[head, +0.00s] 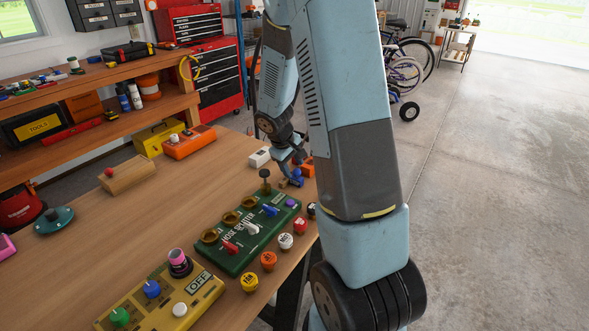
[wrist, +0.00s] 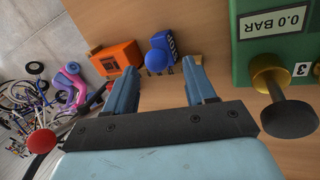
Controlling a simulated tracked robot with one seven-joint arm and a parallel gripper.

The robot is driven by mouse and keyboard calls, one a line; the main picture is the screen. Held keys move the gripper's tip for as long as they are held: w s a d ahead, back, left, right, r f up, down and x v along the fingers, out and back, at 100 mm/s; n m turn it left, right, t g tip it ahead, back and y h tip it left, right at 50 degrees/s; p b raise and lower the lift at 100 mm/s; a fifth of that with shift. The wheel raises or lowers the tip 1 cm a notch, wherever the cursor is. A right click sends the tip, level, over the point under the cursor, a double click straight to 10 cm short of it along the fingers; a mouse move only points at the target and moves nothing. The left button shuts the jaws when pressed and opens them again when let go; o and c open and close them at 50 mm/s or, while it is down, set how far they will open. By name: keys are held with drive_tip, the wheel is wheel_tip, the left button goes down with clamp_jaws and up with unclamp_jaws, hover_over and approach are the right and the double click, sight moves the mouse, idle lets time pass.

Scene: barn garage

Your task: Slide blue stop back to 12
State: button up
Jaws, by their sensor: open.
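In the head view the blue stop (head: 297,178) shows small, partly hidden by my gripper (head: 287,161). In the wrist view my gripper (wrist: 160,68) is open, its two blue fingers pointing toward the stop, the knob appearing between the fingertips. I cannot tell whether they touch it. The number 12 is not legible.
A green hose selector panel (head: 248,229) with brass and coloured knobs lies close by; its brass knob (wrist: 280,100) is near my right finger in the wrist view. An orange box (wrist: 118,60) is to the left. A yellow panel (head: 160,305) sits nearer. The table's middle left is fairly clear.

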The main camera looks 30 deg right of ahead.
drive_tip(key=v, duration=1.1)
drive_tip(key=shift+r, duration=0.2)
drive_tip(key=s+a+r+m+t+y, duration=0.2)
drive_tip(key=s+a+r, duration=0.2)
drive_tip(key=s+r, duration=0.4)
drive_tip(key=s+a+r+m+t+y, duration=0.1)
drive_tip(key=s+a+r, duration=0.4)
drive_tip(key=s, duration=1.2)
wheel_tip(320, 180, up, 5)
drive_tip(key=shift+f+m+t+y, duration=0.2)
drive_tip(key=shift+m+t+y, duration=0.2)
drive_tip(key=shift+m+t, duration=0.15)
